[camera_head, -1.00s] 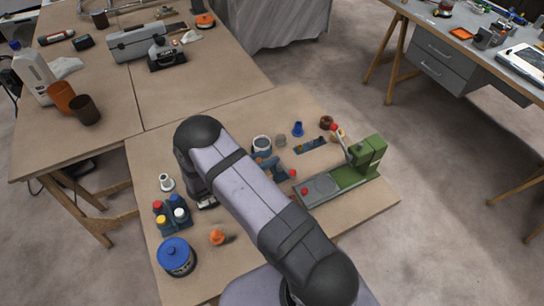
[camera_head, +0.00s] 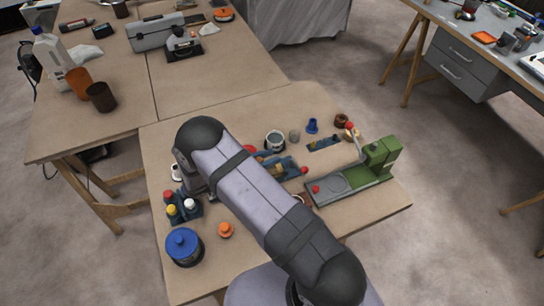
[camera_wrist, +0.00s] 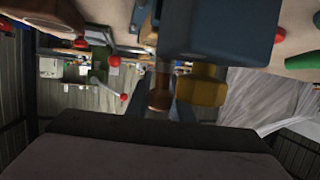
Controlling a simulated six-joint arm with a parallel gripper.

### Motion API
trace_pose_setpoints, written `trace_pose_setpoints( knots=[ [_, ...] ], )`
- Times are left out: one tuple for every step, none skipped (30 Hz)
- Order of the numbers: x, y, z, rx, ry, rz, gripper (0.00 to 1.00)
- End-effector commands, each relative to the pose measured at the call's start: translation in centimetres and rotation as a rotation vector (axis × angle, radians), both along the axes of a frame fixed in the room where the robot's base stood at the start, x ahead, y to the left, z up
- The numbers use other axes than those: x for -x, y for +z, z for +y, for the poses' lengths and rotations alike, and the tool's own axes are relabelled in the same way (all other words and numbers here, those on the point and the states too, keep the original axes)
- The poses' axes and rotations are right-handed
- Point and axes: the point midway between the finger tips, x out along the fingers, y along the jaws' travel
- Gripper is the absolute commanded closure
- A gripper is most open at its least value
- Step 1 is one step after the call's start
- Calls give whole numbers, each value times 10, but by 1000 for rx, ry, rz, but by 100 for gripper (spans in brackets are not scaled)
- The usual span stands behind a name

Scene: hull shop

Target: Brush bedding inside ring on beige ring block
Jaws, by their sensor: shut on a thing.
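My gripper (camera_wrist: 161,106) shows in the wrist view with its two grey fingers closed on a brown, wood-coloured handle (camera_wrist: 159,94), which looks like the brush's. The brush's bristle end cannot be made out. In the head view my arm covers the fingertips and what they hold. A small beige piece (camera_head: 351,133) sits at the back right of the bench, partly behind the green press's lever; I cannot tell if it is the beige ring block. No bedding inside a ring can be made out.
A green press (camera_head: 350,185) stands at the right. A blue rack (camera_head: 284,167) lies behind my arm. A bottle caddy (camera_head: 184,210), a blue-lidded jar (camera_head: 184,246) and an orange piece (camera_head: 225,230) stand at the left. A large blue-grey block (camera_wrist: 220,32) fills the wrist view's top.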

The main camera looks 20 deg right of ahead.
Motion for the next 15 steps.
trace_pose_setpoints(
  knots=[
    [0,0,0,0,0,0,100],
    [0,0,0,0,0,0,100],
    [-1,0,0,0,0,-1,100],
    [-2,0,0,0,0,-1,100],
    [-3,-1,0,0,0,-1,100],
    [-4,-2,0,0,0,-1,100],
    [-5,-2,0,0,0,-1,100],
    [-7,-2,0,0,1,-1,100],
    [-8,-2,0,0,1,-1,100],
    [-9,-2,0,-1,1,-1,100],
    [-9,-2,0,-1,1,-1,100],
    [-9,-2,0,-1,1,-1,100],
    [-9,-1,0,-1,1,0,100],
    [-9,-1,0,-1,1,0,100],
    [-9,-1,-1,-1,1,0,100]
  ],
)
